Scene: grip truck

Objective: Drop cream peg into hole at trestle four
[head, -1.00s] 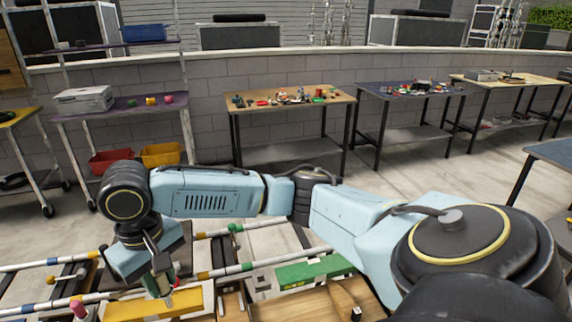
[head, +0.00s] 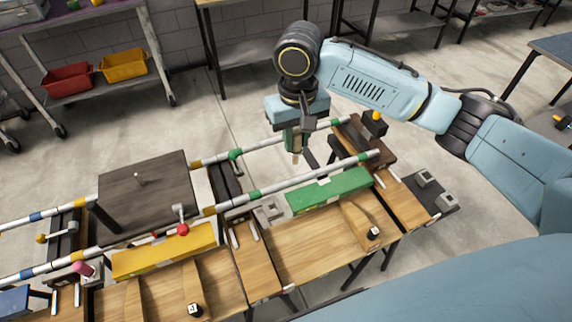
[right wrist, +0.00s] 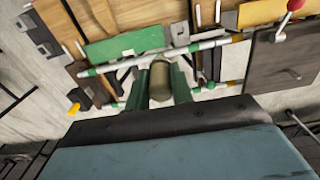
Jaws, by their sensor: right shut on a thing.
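My right gripper (head: 296,150) has green fingers and points down over the gap between the two striped rails, behind the green block (head: 328,190). It is shut on the cream peg (head: 295,158), whose lower end sticks out below the fingers in the head view. In the right wrist view the peg (right wrist: 160,76) looks olive and rounded between the green fingers (right wrist: 160,88). It is above the bench and looks clear of the rails. No hole shows clearly below it. Number cubes (head: 374,233) stand on the wooden trestle boards; I cannot read them surely. My left gripper is out of view.
Striped rails (head: 290,183) run along the bench. A dark panel (head: 160,205) with a small pale pin lies across them at left. A yellow block (head: 165,252), a red-knobbed lever (head: 183,229) and a black post with a yellow knob (head: 375,124) are nearby obstacles.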

